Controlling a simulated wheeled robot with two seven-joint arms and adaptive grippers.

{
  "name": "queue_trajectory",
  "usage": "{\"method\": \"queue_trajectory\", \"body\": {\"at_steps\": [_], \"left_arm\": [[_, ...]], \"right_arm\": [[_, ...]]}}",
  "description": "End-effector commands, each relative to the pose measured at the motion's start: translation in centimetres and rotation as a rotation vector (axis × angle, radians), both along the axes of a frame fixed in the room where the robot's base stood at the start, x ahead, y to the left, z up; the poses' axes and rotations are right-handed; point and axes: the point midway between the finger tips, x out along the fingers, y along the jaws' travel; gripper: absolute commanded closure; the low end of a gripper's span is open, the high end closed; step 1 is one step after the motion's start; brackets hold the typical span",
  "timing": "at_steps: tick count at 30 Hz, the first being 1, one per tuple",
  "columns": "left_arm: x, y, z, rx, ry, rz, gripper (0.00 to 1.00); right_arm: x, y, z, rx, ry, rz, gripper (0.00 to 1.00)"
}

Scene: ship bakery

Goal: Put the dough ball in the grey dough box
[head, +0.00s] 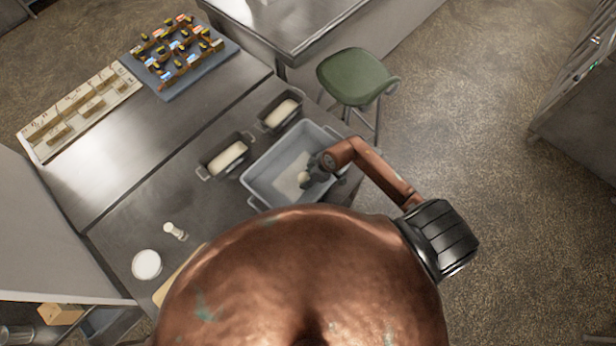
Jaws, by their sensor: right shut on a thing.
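The grey dough box (262,184) is an open tub on the steel table, in the middle of the head view. My right gripper (306,178) is over the right part of the box and is shut on the pale dough ball (303,177). The gripper hides part of the ball, and I cannot tell whether the ball touches the box floor. A pale patch shows on the box floor beside it. My left gripper is not in view.
Two loaf tins with pale dough, one nearer (226,158) and one farther (281,112), stand left of the box. A white bowl (146,264) and a small white shaker (175,231) are on the table's near left. A green stool (355,77) stands behind the box.

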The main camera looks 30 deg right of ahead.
Motion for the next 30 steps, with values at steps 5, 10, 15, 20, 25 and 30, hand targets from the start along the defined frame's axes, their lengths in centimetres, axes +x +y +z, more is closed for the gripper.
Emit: {"method": "queue_trajectory", "body": {"at_steps": [5,10,15,20,25,30], "left_arm": [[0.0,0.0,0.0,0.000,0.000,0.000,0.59],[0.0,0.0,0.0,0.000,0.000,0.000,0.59],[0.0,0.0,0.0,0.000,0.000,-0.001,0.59],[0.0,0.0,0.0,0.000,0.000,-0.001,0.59],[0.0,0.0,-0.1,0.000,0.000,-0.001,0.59],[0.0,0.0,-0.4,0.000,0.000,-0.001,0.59]], "right_arm": [[0.0,0.0,-0.2,0.000,0.000,0.000,0.52],[0.0,0.0,-0.2,0.000,0.000,0.000,0.40],[0.0,0.0,-0.2,0.000,0.000,0.000,0.39],[0.0,0.0,0.1,0.000,0.000,0.000,0.39],[-0.6,-0.6,2.0,-0.001,-0.001,-0.001,0.39],[-1.6,-1.5,5.3,-0.002,-0.002,0.000,0.39]]}}
